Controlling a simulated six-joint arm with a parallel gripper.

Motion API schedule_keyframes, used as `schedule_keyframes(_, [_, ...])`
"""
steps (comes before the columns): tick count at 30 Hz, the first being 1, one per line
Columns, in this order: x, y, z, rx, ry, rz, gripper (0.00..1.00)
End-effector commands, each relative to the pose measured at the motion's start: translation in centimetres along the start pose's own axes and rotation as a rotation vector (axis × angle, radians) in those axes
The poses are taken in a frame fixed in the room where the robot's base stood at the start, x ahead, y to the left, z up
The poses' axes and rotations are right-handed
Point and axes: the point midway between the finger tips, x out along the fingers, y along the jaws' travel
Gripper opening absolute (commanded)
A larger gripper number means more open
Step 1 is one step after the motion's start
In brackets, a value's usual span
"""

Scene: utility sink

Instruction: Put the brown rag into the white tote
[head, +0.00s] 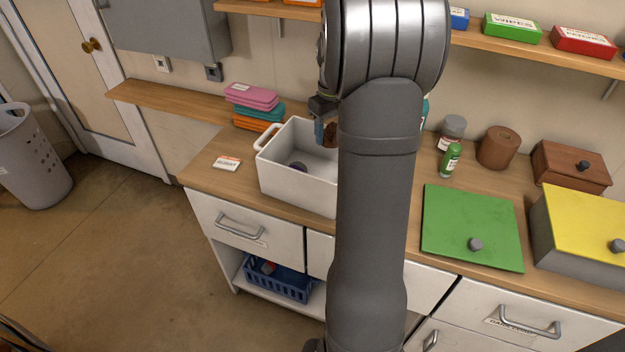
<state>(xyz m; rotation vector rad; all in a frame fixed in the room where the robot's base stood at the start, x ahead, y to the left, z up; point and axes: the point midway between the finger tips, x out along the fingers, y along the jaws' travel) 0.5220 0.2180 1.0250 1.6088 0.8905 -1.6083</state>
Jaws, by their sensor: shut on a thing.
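The white tote (296,187) stands on the wooden counter, left of my arm, with its right part hidden behind the arm. My gripper (322,134) is over the tote, toward its back, and partly hidden by my arm. It is shut on the brown rag (330,135), of which only a small part shows beside the finger. I cannot tell whether the rag hangs clear of the tote's floor or touches its inner wall. A small dark purple thing (298,166) lies inside the tote.
Folded pink, teal and orange cloths (252,98) are stacked behind the tote. A small labelled card (227,163) lies left of it. To the right are a green bottle (450,160), a brown canister (498,148), a green lid (470,225) and a yellow-lidded box (590,228).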

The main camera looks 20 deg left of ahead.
Motion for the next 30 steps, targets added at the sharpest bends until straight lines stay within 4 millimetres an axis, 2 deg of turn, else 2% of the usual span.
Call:
schedule_keyframes(3, [1.1, -0.8, 1.3, -0.053, -0.001, -0.001, 0.33])
schedule_keyframes(8, [2.3, -1.4, 2.1, -0.091, -0.001, -0.001, 0.33])
schedule_keyframes(15, [6.7, -1.4, 2.2, -0.096, -0.003, -0.002, 0.33])
schedule_keyframes(23, [9.0, -1.4, 2.2, -0.095, -0.001, -0.001, 0.33])
schedule_keyframes(30, [12.0, -1.4, 2.2, -0.095, -0.002, -0.001, 0.33])
